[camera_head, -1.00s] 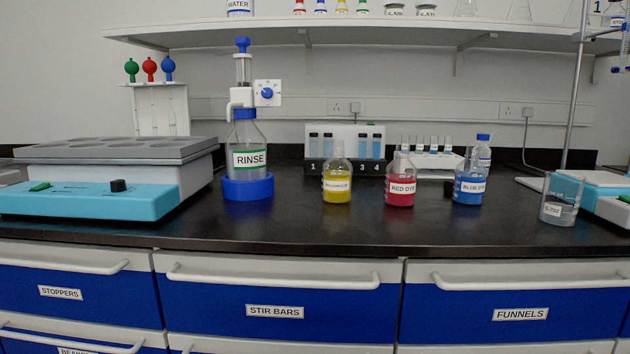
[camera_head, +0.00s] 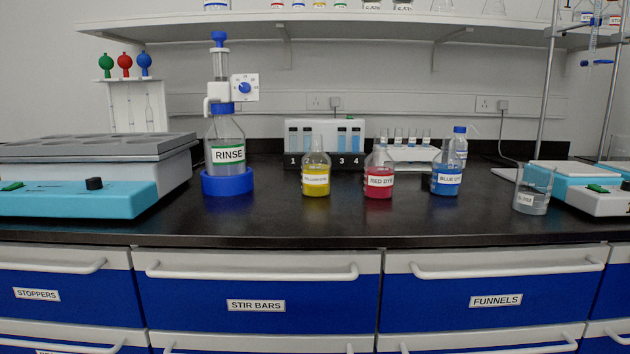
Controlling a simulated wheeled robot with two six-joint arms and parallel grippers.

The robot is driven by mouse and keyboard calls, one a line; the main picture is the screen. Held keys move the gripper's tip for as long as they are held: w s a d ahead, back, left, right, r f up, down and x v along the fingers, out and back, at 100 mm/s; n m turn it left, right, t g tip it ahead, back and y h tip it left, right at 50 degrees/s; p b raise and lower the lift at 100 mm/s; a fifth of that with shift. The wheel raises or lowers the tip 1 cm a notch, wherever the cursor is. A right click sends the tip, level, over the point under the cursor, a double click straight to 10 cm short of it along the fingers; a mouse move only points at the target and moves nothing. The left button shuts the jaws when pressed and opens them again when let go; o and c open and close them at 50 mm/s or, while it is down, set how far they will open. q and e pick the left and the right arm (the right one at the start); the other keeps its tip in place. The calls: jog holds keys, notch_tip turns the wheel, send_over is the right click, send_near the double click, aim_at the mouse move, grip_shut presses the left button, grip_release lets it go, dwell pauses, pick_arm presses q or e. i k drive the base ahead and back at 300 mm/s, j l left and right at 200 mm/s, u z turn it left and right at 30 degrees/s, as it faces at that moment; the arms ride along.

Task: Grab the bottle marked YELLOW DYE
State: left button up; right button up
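The yellow dye bottle (camera_head: 316,179) is a clear conical flask with yellow liquid and a white label whose small print is hard to read. It stands upright on the black bench, left of the red dye bottle (camera_head: 379,180) and the blue dye bottle (camera_head: 446,178). Neither of my grippers shows in the head view.
The blue-based RINSE dispenser (camera_head: 228,156) stands left of the yellow bottle. A numbered cuvette rack (camera_head: 325,145) is close behind it. A beaker (camera_head: 532,195) stands to the right. The bench front (camera_head: 270,225) is clear. A heater block (camera_head: 85,170) fills the left.

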aim_at(316, 165)
jog(key=l, duration=1.55)
